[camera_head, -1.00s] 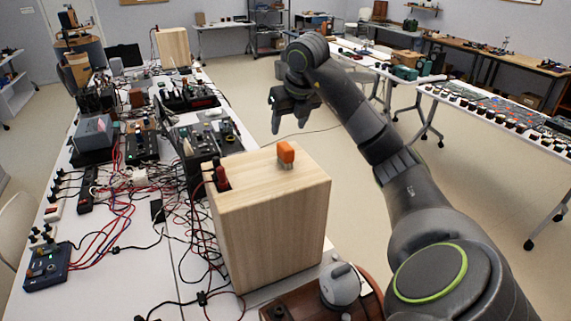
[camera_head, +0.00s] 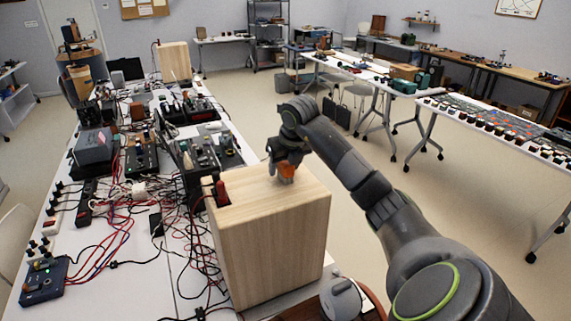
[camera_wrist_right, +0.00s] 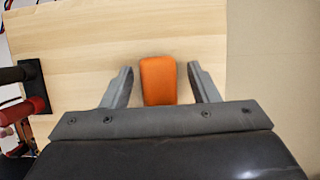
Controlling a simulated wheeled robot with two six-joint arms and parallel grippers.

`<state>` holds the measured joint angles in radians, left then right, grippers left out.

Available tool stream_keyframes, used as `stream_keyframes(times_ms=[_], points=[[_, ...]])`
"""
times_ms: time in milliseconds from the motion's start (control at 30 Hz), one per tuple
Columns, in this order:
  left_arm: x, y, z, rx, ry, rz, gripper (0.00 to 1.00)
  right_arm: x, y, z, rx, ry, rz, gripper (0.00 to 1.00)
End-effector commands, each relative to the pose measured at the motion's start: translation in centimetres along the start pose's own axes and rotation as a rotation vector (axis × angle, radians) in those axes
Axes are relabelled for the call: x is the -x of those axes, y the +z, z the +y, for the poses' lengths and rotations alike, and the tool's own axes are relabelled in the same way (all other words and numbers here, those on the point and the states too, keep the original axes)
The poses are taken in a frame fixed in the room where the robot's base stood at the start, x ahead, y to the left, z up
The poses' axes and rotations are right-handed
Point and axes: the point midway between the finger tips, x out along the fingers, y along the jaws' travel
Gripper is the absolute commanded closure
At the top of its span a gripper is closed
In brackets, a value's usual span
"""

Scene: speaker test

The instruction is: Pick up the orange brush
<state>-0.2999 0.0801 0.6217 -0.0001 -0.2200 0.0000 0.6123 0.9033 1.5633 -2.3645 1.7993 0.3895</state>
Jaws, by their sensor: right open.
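The orange brush (camera_head: 287,171) stands on top of a light wooden box (camera_head: 268,248) near the box's far edge. My right gripper (camera_head: 284,170) is lowered over it and partly hides it in the head view. In the right wrist view the brush shows as an orange block (camera_wrist_right: 158,80) between the two fingers of my right gripper (camera_wrist_right: 161,86). The fingers are open, with a gap on each side of the brush. My left gripper is not in view.
Red and black plugs (camera_head: 221,193) stick up at the box top's left edge, near the gripper. A table (camera_head: 150,288) crowded with devices and cables lies to the left. A grey rounded object (camera_head: 341,299) stands in front of the box. Open floor lies to the right.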

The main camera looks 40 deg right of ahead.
Motion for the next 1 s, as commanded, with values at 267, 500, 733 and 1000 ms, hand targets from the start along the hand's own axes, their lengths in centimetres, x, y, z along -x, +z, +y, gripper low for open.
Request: stream_keyframes(times_ms=[267, 500, 733, 1000], points=[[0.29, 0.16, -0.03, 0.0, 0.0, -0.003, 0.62, -0.84, -0.01, 0.0, 0.001, 0.0, -0.001, 0.45], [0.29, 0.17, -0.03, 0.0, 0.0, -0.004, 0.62, -0.8, 0.0, 0.01, 0.001, 0.0, -0.001, 0.69], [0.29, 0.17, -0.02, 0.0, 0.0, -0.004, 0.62, -0.77, 0.01, 0.01, 0.001, 0.0, -0.002, 0.94], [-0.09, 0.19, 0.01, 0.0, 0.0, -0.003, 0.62, -0.32, 0.26, 0.03, 0.001, 0.0, -0.004, 0.94]])
